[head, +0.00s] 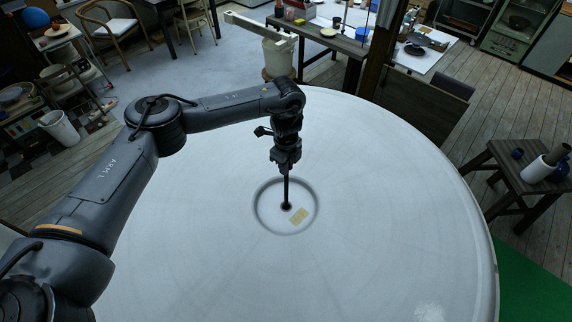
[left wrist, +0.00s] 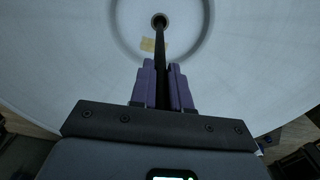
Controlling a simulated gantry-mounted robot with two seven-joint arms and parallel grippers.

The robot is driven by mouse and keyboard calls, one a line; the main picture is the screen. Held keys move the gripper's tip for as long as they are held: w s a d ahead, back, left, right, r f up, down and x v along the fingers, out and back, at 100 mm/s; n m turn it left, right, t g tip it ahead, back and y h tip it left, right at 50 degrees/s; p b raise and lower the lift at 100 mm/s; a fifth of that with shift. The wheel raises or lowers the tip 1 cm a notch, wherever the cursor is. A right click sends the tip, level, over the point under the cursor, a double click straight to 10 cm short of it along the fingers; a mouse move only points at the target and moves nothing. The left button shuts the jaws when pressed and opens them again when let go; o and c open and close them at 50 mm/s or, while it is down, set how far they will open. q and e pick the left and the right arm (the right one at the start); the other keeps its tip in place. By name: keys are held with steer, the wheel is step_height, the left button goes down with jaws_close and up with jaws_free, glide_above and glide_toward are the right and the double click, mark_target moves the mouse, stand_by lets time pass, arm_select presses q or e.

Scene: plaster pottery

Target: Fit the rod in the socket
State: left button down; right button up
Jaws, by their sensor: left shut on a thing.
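My left gripper (head: 286,168) points down over the middle of a large white round table. It is shut on a thin dark rod (head: 287,187), which hangs nearly upright. In the left wrist view the rod (left wrist: 160,48) runs out between the purple fingers of the gripper (left wrist: 161,70). The rod's lower end meets the small dark socket (head: 286,207) inside a shallow round recess. The socket also shows in the left wrist view (left wrist: 159,19), with the rod's tip over its opening. I cannot tell how deep the tip sits. My right gripper is not in view.
A yellowish patch (head: 299,216) lies in the recess beside the socket. The rest of the white tabletop (head: 390,220) is clear. A dark stool (head: 525,178) with pots stands off to the right. A cluttered workbench (head: 335,43) stands behind.

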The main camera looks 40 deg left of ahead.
arm_select(q)
steer(key=shift+f, duration=0.15)
steer(key=c, duration=1.1)
jaws_free()
steer(key=shift+w, duration=0.1)
steer(key=shift+o, duration=0.4)
step_height(320, 180, up, 9)
steer(key=shift+r+p, duration=0.1)
steer(key=shift+p, duration=0.25)
steer(key=shift+r, duration=0.85)
